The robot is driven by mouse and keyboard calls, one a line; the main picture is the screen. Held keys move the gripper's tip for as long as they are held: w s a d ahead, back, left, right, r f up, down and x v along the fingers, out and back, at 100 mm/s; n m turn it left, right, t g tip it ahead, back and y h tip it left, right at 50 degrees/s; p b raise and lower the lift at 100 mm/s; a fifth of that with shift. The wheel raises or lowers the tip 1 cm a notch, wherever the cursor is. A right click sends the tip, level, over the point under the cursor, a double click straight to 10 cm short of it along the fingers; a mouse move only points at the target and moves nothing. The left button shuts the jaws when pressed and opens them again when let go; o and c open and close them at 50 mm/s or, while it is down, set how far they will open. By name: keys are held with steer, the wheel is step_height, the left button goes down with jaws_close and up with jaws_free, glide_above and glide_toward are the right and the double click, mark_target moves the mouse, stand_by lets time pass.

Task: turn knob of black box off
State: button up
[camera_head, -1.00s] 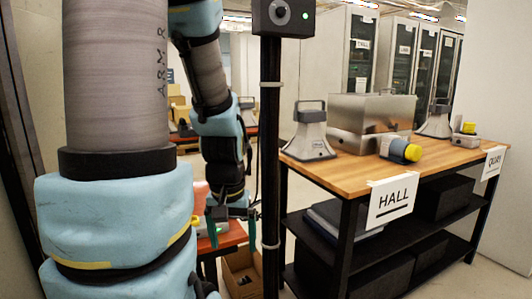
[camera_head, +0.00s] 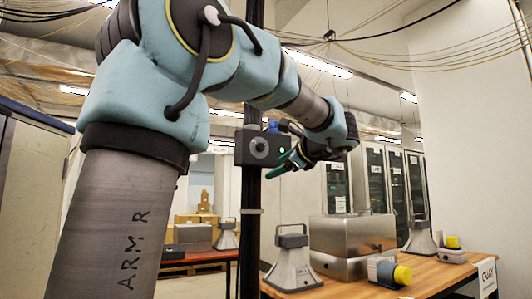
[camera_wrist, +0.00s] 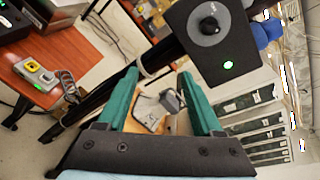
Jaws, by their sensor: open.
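The black box (camera_head: 248,147) is fixed high on a black pole and has a round knob (camera_head: 259,148) and a lit green light on its front. In the wrist view the black box (camera_wrist: 240,35) is at the upper right, tilted, with its dark knob (camera_wrist: 209,26) on a grey dial and the green light below. My gripper (camera_head: 278,172) is at the box's right side in the head view, apart from the knob as far as I can tell. In the wrist view my gripper (camera_wrist: 160,75) is open with nothing between its teal fingers; the knob lies beyond the right finger.
The black pole (camera_head: 250,230) runs down below the box. A wooden table (camera_head: 340,289) at the right holds a grey horn-shaped device (camera_head: 293,265), a metal case (camera_head: 350,236) and a yellow-capped device (camera_head: 388,272). An orange table (camera_wrist: 50,72) is at left in the wrist view.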

steer(key=t+y, duration=0.1)
steer(key=t, duration=0.1)
glide_toward(263, 146)
steer(key=shift+m, duration=0.3)
steer(key=p+x, duration=0.4)
steer(key=x, duration=0.2)
steer(key=shift+w+a+r, duration=0.1)
steer(key=shift+w, duration=0.15)
steer(key=shift+w+a, duration=0.35)
steer(key=shift+w, duration=0.3)
steer(key=shift+c, duration=0.2)
jaws_close()
